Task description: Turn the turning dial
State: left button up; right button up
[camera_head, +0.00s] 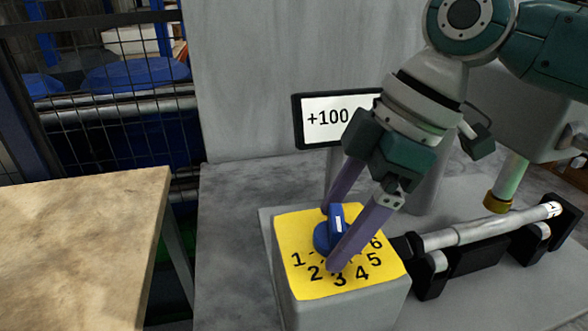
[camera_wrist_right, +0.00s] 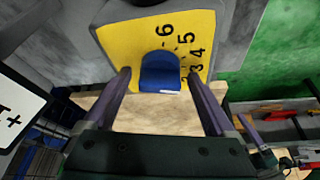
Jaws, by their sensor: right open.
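The blue turning dial (camera_head: 334,230) sits on a yellow face numbered 1 to 6, on top of a grey box (camera_head: 345,312). Its raised grip has a white mark. My right gripper (camera_head: 331,240) reaches down from the upper right, open, with one purple finger on each side of the dial. In the right wrist view the dial (camera_wrist_right: 161,73) lies between the two spread fingers, with a gap on both sides. Whether a fingertip touches the yellow face I cannot tell. My left gripper is not in view.
A small screen reading "+100" (camera_head: 322,119) stands behind the dial box, partly hidden by my right gripper. A metal shaft (camera_head: 490,229) in a dark holder lies to the right. A wooden table (camera_head: 75,245) is at the left, with a wire fence (camera_head: 100,110) behind it.

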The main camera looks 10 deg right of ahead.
jog(key=shift+c, duration=0.2)
jog(key=c, duration=1.3)
jog(key=shift+r+p, duration=0.2)
jog(key=shift+p, duration=0.45)
jog(key=m+p, duration=0.2)
jog(key=p, duration=0.1)
jog(key=m+t+p, duration=0.1)
jog(key=m+p, duration=0.1)
jog(key=p, duration=0.1)
jog(key=shift+s+a+r+t, duration=0.1)
jog(key=shift+r+t, duration=0.05)
jog(key=shift+t, duration=0.15)
jog(key=shift+f+m+t+h+p, duration=0.3)
jog(key=shift+m+h+p, duration=0.1)
jog(key=shift+m+p, duration=0.7)
jog(key=o, duration=1.3)
jog(key=shift+o, duration=0.2)
